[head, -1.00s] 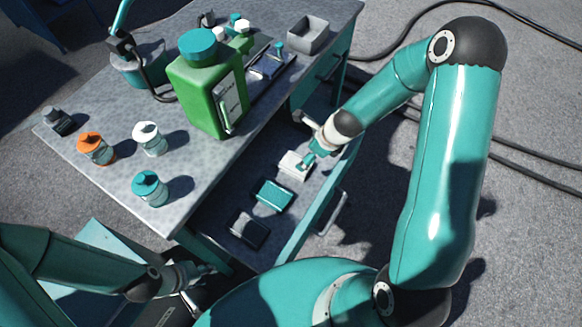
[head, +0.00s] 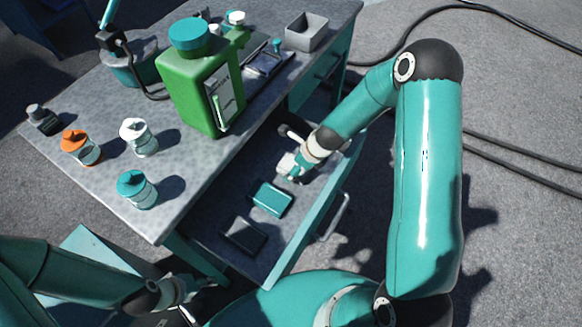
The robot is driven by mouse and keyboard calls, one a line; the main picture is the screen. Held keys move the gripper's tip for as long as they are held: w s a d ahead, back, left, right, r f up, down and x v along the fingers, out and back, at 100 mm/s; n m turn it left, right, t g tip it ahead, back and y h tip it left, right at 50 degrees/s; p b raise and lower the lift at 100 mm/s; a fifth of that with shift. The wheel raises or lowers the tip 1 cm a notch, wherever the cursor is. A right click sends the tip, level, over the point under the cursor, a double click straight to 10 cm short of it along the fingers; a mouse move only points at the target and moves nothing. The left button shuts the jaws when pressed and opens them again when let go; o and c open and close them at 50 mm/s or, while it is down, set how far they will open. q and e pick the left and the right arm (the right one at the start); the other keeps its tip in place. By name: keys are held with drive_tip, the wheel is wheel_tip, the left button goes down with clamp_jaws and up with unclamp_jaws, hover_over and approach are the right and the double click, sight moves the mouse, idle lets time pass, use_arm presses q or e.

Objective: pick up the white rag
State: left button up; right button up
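The white rag (head: 286,163) appears as a small pale folded block in the open drawer, beyond a teal folded block (head: 270,198). My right gripper (head: 294,174) is over the drawer, at the rag's near right side, and partly covers it. I cannot tell whether its fingers are around the rag or only beside it. My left gripper (head: 183,293) is low at the left, outside the drawer, near the bench's front corner. Its fingers are small and dark, and their opening is unclear.
The drawer (head: 311,222) is pulled out from the grey bench and also holds a dark folded block (head: 243,234). On the bench stand a green canister (head: 190,85), several small jars and a grey box (head: 306,32). Black cables (head: 510,157) lie on the floor.

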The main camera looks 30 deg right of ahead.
drive_tip(key=shift+c, duration=0.2)
drive_tip(key=c, duration=1.2)
drive_tip(key=shift+o, duration=0.2)
use_arm(q)
drive_tip(key=shift+r, duration=0.1)
use_arm(e)
drive_tip(key=shift+r, duration=0.1)
